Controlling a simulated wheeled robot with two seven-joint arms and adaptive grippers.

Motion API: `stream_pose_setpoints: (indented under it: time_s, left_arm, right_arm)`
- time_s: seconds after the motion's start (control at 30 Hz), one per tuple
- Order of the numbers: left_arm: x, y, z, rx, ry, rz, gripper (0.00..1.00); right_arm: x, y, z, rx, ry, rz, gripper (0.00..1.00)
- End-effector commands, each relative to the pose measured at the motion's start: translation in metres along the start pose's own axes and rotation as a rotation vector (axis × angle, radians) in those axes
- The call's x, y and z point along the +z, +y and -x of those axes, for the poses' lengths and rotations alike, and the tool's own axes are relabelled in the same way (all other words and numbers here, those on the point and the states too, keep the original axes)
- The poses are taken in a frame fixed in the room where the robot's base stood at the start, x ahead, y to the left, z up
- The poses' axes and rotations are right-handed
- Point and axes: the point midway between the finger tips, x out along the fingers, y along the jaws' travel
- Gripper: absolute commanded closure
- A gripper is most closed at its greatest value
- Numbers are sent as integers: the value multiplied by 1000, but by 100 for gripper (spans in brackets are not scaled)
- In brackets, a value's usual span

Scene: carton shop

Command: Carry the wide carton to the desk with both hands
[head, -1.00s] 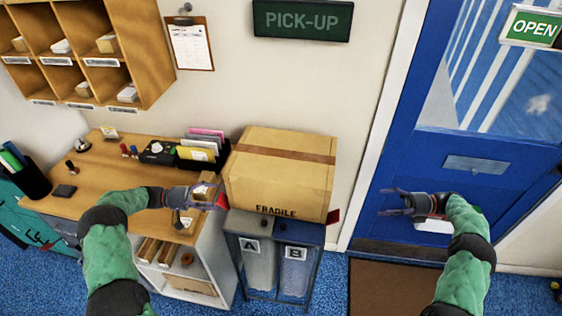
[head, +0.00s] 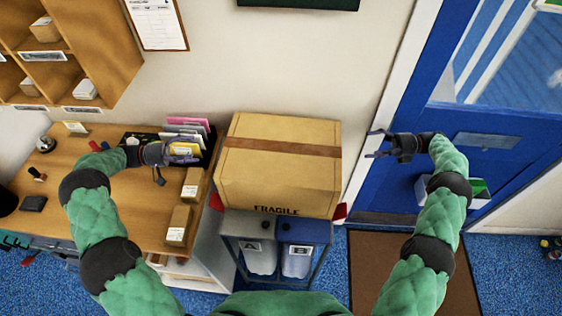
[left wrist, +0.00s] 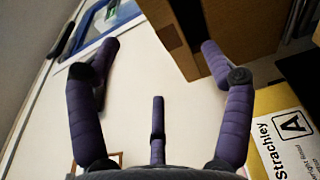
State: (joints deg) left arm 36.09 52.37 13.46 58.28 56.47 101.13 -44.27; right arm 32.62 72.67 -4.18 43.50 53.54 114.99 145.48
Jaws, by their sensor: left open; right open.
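The wide carton (head: 280,170) is a brown box with a darker tape band and "FRAGILE" on its front. It rests on the stand with bins A and B (head: 275,228), between the desk and the blue door. Red pieces (head: 340,211) show at its lower sides. My left gripper (head: 190,152) is open and empty over the desk (head: 110,200), left of the carton and apart from it. The carton also shows at the top of the left wrist view (left wrist: 235,30). My right gripper (head: 376,144) is open and empty, right of the carton and apart from it.
A file holder with coloured folders (head: 188,135) stands at the desk's back right, close to my left gripper. Small boxes (head: 179,222) lie along the desk's right edge. A brown mat (head: 375,265) lies before the blue door (head: 500,150).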

Motion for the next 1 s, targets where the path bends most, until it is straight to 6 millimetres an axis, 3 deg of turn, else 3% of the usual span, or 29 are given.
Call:
stream_pose_setpoints:
  time_s: [0.27,0.73,1.0]
  left_arm:
    - [0,0,-10,1,-2,0,20]
    - [0,0,-80,0,-3,1,20]
    - [0,0,-105,0,-1,0,20]
  right_arm:
    - [0,1,-10,2,2,-1,20]
    - [0,1,-80,1,3,-1,20]
    - [0,0,-105,0,1,0,20]
